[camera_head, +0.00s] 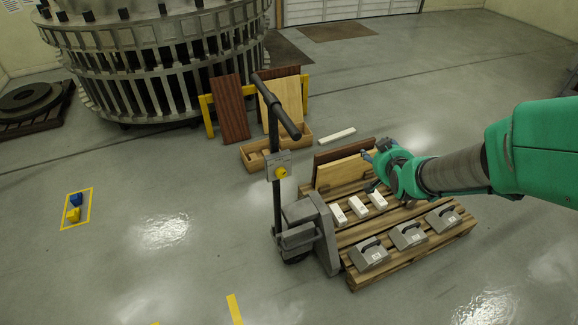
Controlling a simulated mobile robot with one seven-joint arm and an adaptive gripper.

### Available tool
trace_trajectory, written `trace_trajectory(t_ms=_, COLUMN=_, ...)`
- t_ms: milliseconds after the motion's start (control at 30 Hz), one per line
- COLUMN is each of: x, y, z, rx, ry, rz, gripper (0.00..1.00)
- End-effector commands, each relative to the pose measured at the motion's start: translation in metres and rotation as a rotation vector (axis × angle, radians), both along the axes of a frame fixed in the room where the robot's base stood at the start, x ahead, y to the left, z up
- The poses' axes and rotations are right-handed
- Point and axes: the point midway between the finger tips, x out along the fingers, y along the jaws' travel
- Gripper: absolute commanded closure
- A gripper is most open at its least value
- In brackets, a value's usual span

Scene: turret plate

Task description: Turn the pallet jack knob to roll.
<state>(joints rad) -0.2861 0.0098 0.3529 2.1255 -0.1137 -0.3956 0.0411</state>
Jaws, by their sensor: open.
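The pallet jack (309,232) stands at the front left end of a wooden pallet, with its dark handle (280,107) upright. A small pale plate (271,159) is fixed on the handle's column, and the yellow knob (282,173) sits at its lower right. The knob's setting is too small to read. My gripper (369,171) is over the pallet, to the right of the knob and well apart from it. It is open, and nothing shows between its fingers.
The pallet (408,257) carries several grey weights (408,236), white blocks (358,206) and leaning boards (343,170). Behind the jack are a wooden crate (254,158) and a yellow rack (207,115) with panels. Open floor lies left of the jack.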

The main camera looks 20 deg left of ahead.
Motion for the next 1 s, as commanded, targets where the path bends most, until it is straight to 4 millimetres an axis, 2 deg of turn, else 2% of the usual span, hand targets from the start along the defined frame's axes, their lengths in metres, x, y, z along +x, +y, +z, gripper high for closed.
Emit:
trace_trajectory(t_ms=33, x=0.006, y=0.014, z=-0.011, rx=0.006, ry=-0.011, rz=0.019, gripper=0.46)
trace_trajectory(t_ms=267, x=0.025, y=0.067, z=-0.053, rx=0.053, ry=-0.091, rz=0.094, gripper=0.46)
trace_trajectory(t_ms=500, x=0.027, y=0.122, z=-0.100, rx=0.112, ry=-0.169, rz=0.173, gripper=0.46)
trace_trajectory(t_ms=767, x=0.008, y=0.173, z=-0.154, rx=0.192, ry=-0.246, rz=0.253, gripper=0.46)
trace_trajectory(t_ms=1000, x=-0.027, y=0.209, z=-0.203, rx=0.275, ry=-0.310, rz=0.324, gripper=0.46)
